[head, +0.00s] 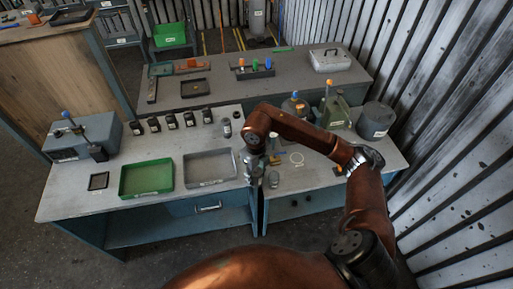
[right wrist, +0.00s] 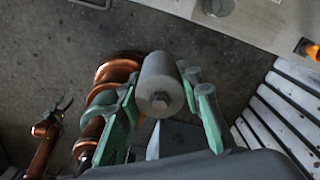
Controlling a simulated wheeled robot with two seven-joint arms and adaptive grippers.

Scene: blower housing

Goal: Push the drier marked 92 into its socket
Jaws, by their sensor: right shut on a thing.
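My right gripper (head: 266,178) hangs at the front edge of the bench, right of the grey tray. In the right wrist view the right gripper (right wrist: 160,115) is shut on a grey cylinder (right wrist: 162,75) with a small nub on its end. I can read no number on it, so I cannot tell if it is drier 92. The blue-grey blower housing (head: 82,140) stands at the left end of the bench, with a blue knob on top and a dark part at its front right. I cannot make out its socket. My left gripper (right wrist: 62,107) is open and empty in the right wrist view.
Several small black bottles (head: 171,121) stand in a row behind the green tray (head: 147,178) and grey tray (head: 210,167). A lighter cylinder (head: 227,128) stands to their right. A dark square (head: 98,181) lies before the housing. A green can (head: 335,110) and grey tub (head: 376,120) stand at right.

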